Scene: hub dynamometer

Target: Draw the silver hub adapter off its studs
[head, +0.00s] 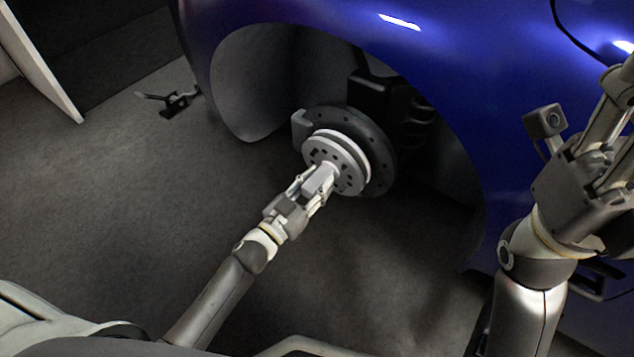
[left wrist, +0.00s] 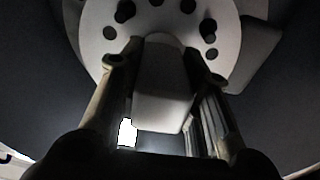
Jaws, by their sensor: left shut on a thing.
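The silver hub adapter (head: 343,155) is a round flanged disc with several holes, in front of the dark brake disc (head: 382,150) in the car's wheel arch. In the left wrist view the adapter (left wrist: 95,38) fills the top, with dark holes around its face. My left gripper (head: 322,178) is shut on the pale block-like middle part of the adapter, which shows between the fingers in the left wrist view (left wrist: 162,85). The studs behind the adapter cannot be made out. My right gripper's fingers are not clearly shown; its arm stands at the right.
The blue car body (head: 440,60) arches over and around the hub. A grey caliper-like block (head: 299,126) sits at the disc's left edge. A small dark stand (head: 174,105) is on the floor at the back left. The floor (head: 120,200) left of my arm is clear.

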